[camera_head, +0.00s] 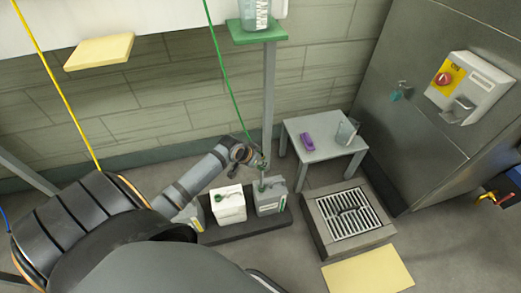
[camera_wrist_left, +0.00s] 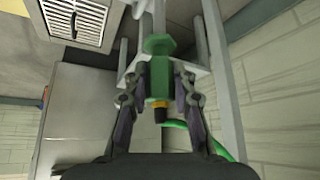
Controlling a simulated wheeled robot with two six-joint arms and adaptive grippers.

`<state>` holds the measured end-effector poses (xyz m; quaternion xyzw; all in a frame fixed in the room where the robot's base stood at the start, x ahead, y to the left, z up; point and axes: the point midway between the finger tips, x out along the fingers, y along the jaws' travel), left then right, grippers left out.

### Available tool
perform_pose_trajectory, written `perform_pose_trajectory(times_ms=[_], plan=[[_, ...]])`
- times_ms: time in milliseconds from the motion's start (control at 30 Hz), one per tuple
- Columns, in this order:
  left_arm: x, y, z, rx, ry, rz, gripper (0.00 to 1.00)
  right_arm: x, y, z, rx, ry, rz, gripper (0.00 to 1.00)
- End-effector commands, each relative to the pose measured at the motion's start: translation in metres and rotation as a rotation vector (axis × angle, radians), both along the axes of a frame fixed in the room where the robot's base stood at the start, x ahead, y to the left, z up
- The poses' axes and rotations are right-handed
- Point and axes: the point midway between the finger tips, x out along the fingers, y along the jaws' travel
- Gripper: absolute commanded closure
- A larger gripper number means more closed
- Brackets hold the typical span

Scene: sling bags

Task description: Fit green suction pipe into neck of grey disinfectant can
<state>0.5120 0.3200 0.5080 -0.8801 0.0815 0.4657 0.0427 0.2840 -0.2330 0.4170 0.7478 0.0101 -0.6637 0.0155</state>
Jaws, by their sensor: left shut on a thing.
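The grey can (camera_head: 270,202) stands on a dark low platform in the head view, with a green label near its base. My left gripper (camera_head: 259,163) is just above the can's top. In the left wrist view my left gripper (camera_wrist_left: 160,84) is shut on the green suction pipe (camera_wrist_left: 158,70), which has a wide hexagonal part and an orange and black end. A green hose (camera_wrist_left: 222,145) runs from that end, and its line (camera_head: 222,70) rises to the top in the head view. I cannot tell whether the pipe touches the neck. My right gripper is not in view.
A white can (camera_head: 229,208) stands left of the grey one on the dark platform (camera_head: 262,225). A grey side table (camera_head: 323,155) holds a purple object (camera_head: 308,142) and a clear beaker (camera_head: 347,131). A floor drain (camera_head: 350,213) lies at right. A post (camera_head: 269,95) rises behind the cans.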

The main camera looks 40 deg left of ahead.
Motion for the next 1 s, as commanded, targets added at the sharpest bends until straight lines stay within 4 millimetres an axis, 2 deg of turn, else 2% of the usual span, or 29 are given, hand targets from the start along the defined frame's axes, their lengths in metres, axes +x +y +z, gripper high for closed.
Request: perform_pose_trajectory(times_ms=[1000], plan=[[0.0,0.0,-0.026,-0.001,-0.001,0.001,1.0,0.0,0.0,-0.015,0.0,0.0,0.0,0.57]])
